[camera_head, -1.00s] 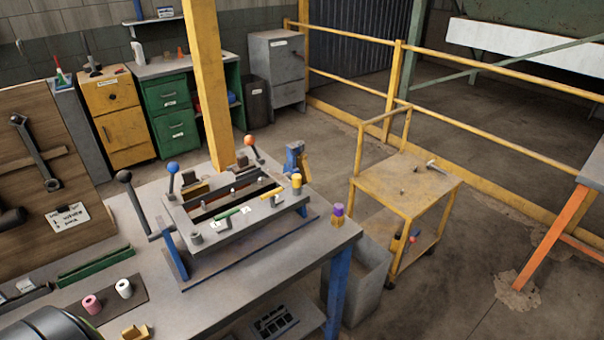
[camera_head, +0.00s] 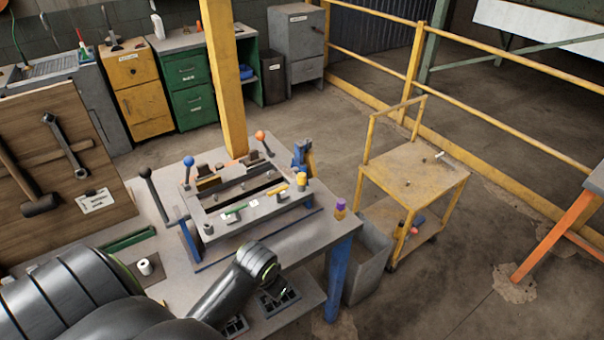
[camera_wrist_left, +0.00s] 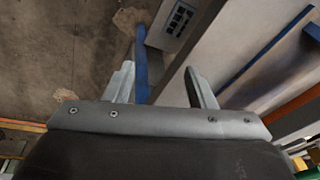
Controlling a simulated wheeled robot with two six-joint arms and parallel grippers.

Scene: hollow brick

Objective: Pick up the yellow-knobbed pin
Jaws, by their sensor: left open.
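A yellow knob (camera_head: 301,182), which looks like the top of the yellow-knobbed pin, stands upright at the right front corner of the grey fixture (camera_head: 262,209) on the workbench. The pin's shaft is hidden. My left gripper (camera_wrist_left: 160,88) is open in the left wrist view, with nothing between its fingers. Blue table leg and floor show beyond it. In the head view only my left arm shows, reaching in front of the bench; its gripper is hidden there. My right gripper is not in view.
A purple-topped piece (camera_head: 340,207) stands at the bench's right edge. A lever with a dark ball (camera_head: 145,172) and a blue-knobbed lever (camera_head: 188,162) rise at the fixture's left. A grey bin (camera_head: 368,265) and yellow cart (camera_head: 416,172) stand to the right.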

